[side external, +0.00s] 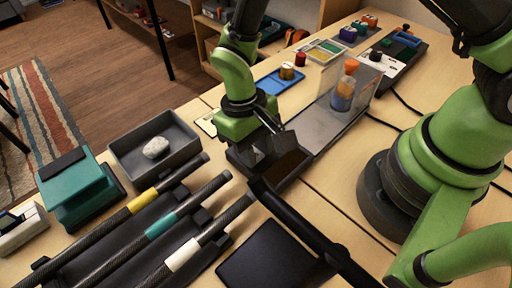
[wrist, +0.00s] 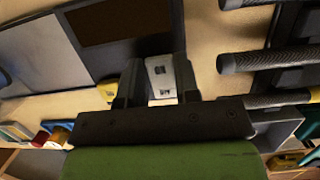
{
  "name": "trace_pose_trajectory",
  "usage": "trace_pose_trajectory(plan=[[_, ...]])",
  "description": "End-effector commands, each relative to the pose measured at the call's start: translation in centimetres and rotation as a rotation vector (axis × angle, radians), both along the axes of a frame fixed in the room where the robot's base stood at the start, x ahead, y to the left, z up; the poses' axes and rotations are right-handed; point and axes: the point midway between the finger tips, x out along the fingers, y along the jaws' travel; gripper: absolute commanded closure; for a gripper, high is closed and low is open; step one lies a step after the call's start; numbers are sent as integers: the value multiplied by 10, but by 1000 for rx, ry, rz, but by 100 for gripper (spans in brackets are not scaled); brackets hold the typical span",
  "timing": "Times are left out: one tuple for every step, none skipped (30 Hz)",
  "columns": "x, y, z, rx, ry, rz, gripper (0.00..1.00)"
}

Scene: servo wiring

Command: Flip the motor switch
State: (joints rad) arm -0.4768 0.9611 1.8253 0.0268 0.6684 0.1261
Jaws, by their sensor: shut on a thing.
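My gripper (side external: 262,152) is low over the bench, beside a dark tray with a brown inside (side external: 290,165). In the wrist view my gripper (wrist: 160,82) is shut on a small pale grey piece with two dark marks (wrist: 160,68). I cannot tell whether this piece is the motor switch. In the side view my gripper hides most of it. The brown-bottomed tray (wrist: 118,20) also shows beyond the fingers in the wrist view. A dark unit with a white panel and a black knob (side external: 376,58) stands at the far right.
A rack holds several dark rods with yellow, teal and white bands (side external: 160,225). A grey bin (side external: 125,160) with a pale stone and a teal block (side external: 80,190) stand left. A silver plate (side external: 325,118) carries an orange-capped bottle (side external: 345,88) near a clear panel. A blue tray (side external: 272,82) lies behind.

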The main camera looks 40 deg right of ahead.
Motion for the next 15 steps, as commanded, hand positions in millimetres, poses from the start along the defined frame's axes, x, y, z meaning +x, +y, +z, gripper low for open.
trace_pose_trajectory(plan=[[1,0,0,1,21,-1,94],[1,0,0,1,31,-2,94],[1,0,0,1,43,-2,94],[1,0,0,1,49,-1,94],[1,0,0,1,54,-1,94],[1,0,1,1,57,0,94],[1,0,1,1,58,0,94],[1,0,1,1,59,0,94],[1,0,1,1,59,0,94],[1,0,1,1,58,0,94],[1,0,1,1,58,0,94],[1,0,1,1,58,0,94],[1,0,1,1,58,0,94],[1,0,1,1,58,0,94],[1,0,1,1,58,0,63]])
